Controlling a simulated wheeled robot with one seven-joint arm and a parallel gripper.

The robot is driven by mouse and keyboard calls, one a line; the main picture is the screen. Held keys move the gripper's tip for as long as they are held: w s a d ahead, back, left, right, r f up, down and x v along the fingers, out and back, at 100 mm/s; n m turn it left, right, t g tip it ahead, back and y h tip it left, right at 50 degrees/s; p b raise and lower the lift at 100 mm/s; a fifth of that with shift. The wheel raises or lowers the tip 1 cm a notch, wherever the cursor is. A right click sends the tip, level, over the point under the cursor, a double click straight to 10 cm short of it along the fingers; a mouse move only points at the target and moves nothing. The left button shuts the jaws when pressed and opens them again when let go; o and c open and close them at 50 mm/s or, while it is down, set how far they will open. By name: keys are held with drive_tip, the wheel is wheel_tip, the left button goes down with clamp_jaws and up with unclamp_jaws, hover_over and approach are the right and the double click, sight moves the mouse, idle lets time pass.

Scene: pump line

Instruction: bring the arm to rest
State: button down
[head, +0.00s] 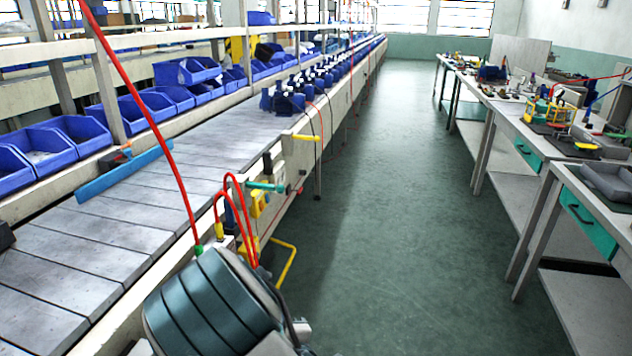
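My gripper does not show in the head view, and I cannot make out my arm with certainty. A dark teal ribbed cylinder (215,303) with a silvery part at its right side stands large at the bottom, close to the camera, beside the conveyor. I cannot tell what the cylinder belongs to. Red hoses (238,215) rise near its top. No held object is visible.
A grey slatted conveyor (150,210) runs along the left, with blue pumps (290,98) further back and blue bins (75,140) beside it. A long red hose (150,120) hangs across it. Workbenches (525,110) line the right. The green floor (400,200) between is clear.

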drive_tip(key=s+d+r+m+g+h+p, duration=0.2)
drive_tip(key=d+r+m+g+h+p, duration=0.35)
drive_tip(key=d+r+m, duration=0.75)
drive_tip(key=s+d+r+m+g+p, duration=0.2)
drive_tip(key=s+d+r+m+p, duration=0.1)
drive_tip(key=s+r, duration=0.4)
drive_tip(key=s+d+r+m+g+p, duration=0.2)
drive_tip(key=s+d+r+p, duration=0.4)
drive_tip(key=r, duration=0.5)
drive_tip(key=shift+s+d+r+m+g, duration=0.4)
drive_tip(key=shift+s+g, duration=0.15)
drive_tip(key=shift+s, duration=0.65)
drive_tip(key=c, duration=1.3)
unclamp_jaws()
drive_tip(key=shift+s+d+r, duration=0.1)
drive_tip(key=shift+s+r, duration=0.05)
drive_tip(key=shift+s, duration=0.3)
